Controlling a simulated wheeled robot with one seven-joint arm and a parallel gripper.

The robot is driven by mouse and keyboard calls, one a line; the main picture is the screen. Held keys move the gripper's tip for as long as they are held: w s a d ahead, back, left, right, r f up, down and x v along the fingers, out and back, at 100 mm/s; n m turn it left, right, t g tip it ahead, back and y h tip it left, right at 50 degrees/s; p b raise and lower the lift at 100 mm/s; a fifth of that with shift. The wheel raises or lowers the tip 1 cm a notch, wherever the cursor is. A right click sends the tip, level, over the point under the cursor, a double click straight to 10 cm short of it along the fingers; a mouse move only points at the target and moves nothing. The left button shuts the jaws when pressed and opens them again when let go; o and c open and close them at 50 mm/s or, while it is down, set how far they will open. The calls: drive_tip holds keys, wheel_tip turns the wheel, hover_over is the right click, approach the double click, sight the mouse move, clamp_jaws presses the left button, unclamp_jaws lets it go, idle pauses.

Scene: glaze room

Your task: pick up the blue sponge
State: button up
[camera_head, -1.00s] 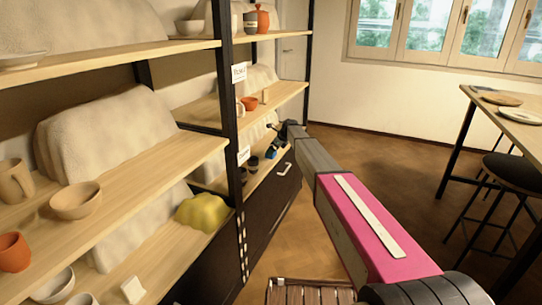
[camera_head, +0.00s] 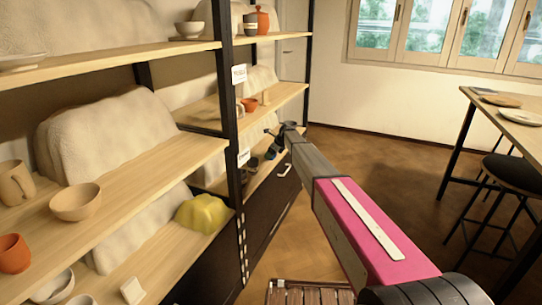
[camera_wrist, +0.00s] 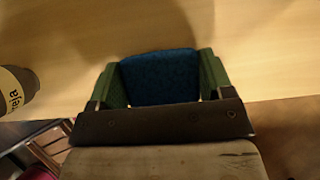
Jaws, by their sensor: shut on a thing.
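The blue sponge (camera_wrist: 160,77) shows in the wrist view between the two green fingers of my gripper (camera_wrist: 162,82). The fingers press on its left and right sides, so my gripper is shut on it. Pale wood of a shelf board lies behind the sponge; I cannot tell whether the sponge touches it. In the head view my gripper (camera_head: 273,146) is small and dark at the far end of my arm, by the lower shelf of the far bay. The sponge is hard to make out there.
The shelf post (camera_head: 231,110) rises left of my arm. Bowls, a yellow lump (camera_head: 203,213) and an orange cup (camera_head: 14,253) sit on the near shelves.

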drive_tip(key=shift+r, duration=0.6)
wheel_tip(320, 180, up, 2)
drive_tip(key=shift+r, duration=0.2)
drive_tip(key=s+d, duration=0.3)
drive_tip(key=d, duration=0.5)
drive_tip(key=s+d, duration=0.3)
drive_tip(key=d, duration=0.6)
drive_tip(key=shift+f, duration=0.15)
drive_tip(key=shift+o, duration=0.4)
